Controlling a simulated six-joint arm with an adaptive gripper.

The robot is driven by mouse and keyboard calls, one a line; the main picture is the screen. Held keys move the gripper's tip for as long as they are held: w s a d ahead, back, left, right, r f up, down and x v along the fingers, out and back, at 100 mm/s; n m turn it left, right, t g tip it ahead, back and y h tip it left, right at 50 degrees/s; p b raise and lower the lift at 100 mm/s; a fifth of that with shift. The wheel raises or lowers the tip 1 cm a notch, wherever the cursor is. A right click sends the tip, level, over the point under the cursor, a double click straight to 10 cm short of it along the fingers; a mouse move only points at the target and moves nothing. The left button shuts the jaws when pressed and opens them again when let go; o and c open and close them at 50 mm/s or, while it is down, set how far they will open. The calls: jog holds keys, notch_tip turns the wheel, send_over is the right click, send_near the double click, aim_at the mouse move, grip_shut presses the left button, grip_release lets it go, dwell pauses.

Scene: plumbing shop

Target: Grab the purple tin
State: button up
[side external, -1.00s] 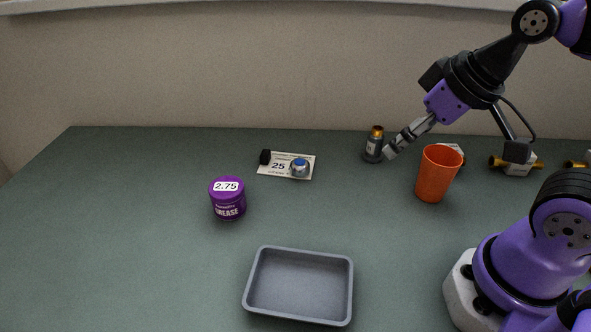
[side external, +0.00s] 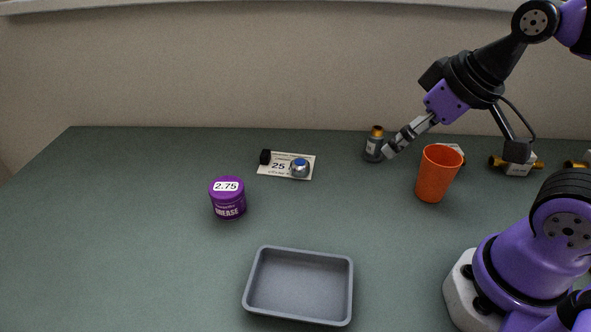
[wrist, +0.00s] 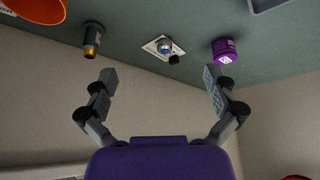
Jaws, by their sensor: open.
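The purple tin (side external: 228,203) stands upright on the green table at centre left in the side view. It has a white 2.75 label on its lid and grease lettering on its side. My gripper (side external: 392,151) is well to its right, raised above the table near the small grey bottle. In the wrist view the purple tin (wrist: 226,52) shows at the upper right, beyond my right finger. My gripper (wrist: 160,84) is open there, with both fingers spread apart and nothing between them.
A grey tray (side external: 298,285) lies at the front. A card with a blue-topped silver part (side external: 300,168) and a black piece lies at mid-back. A gold-capped bottle (side external: 374,146) and an orange cup (side external: 437,174) stand near my gripper. Brass fittings (side external: 516,163) lie back right. The table's left is clear.

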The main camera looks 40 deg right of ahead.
jog(key=n+g+y, duration=0.3)
jog(key=n+y, duration=0.1)
jog(key=n, duration=0.7)
send_over(232, 186)
jog(key=s+d, duration=0.1)
jog(key=d, duration=0.2)
notch_tip(232, 186, down, 6)
jog(key=x, duration=0.5)
jog(key=shift+s, duration=0.15)
jog(key=x, duration=0.6)
jog(key=shift+s+f, duration=0.1)
jog(key=shift+s, duration=0.15)
jog(key=c, duration=1.2)
